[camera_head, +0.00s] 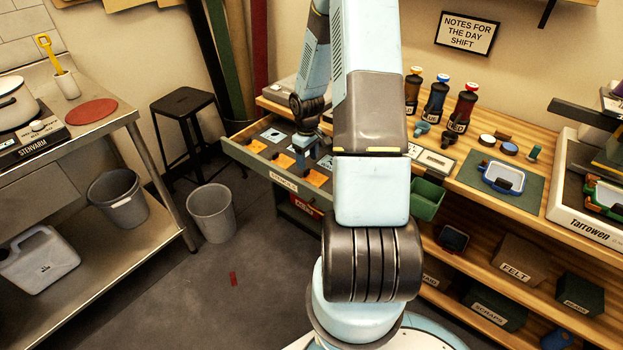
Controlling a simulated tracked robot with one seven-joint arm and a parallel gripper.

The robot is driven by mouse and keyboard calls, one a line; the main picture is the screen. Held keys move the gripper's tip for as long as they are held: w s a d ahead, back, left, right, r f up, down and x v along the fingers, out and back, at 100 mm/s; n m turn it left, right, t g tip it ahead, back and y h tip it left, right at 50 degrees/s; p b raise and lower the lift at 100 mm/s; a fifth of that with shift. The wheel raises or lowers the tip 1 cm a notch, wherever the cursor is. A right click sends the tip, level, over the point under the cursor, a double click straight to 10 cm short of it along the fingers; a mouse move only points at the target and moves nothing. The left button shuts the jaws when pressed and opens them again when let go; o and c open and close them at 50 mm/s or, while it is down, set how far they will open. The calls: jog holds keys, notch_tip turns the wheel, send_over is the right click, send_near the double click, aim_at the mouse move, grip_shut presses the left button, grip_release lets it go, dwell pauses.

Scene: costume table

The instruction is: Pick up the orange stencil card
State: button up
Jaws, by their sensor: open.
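Orange stencil cards (283,161) lie in an open drawer labelled "STENCILS" (262,172), at the left end of the wooden bench. One is at the drawer's left (256,146) and one at its right (317,178). Pale blue-white cards (273,135) lie behind them. My gripper (304,163) is open and points down over the drawer, near the middle and right orange cards. Its fingers look empty. I cannot tell whether the fingertips touch a card. My arm hides part of the drawer's right side.
A green bin (427,199) hangs at the bench front, right of my arm. Bottles (436,100) stand on the bench. A black stool (184,110) and a grey bucket (212,213) stand left of the drawer. The floor in front is mostly clear.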

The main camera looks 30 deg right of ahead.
aim_at(307, 170)
jog(key=f, duration=0.3)
jog(key=shift+s+a+f, duration=0.25)
jog(key=shift+a, duration=0.05)
jog(key=shift+f, duration=0.7)
jog(key=c, duration=1.1)
jog(key=shift+r, duration=0.1)
